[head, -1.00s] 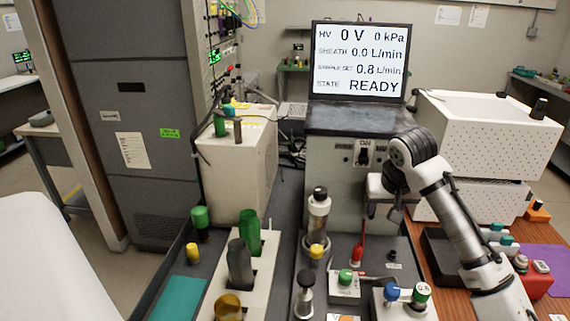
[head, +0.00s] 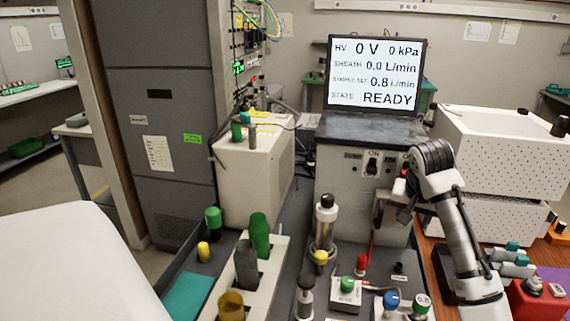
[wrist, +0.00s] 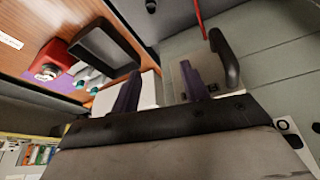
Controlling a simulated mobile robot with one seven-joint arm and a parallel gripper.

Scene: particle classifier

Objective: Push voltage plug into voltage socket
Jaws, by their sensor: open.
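A small red part (head: 399,186), perhaps the voltage plug, shows at the grey cabinet's front (head: 345,190), close beside my gripper (head: 399,208). I cannot tell how deep it sits, and no socket is clearly visible there. A red connector (head: 362,262) with a thin red cable rising from it stands on the bench below. In the wrist view my gripper (wrist: 161,70) has its two purple fingers apart, with nothing visibly held between them. A black curved handle-like part (wrist: 224,58) is beside the right finger. A red cable (wrist: 200,20) runs above it.
The screen (head: 375,75) on the cabinet reads HV 0 V and READY. A black tray (wrist: 104,52) and a red block (wrist: 55,62) are on the wooden surface. Several coloured knobs and bottles crowd the bench front. White dotted boxes (head: 500,150) stand at right.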

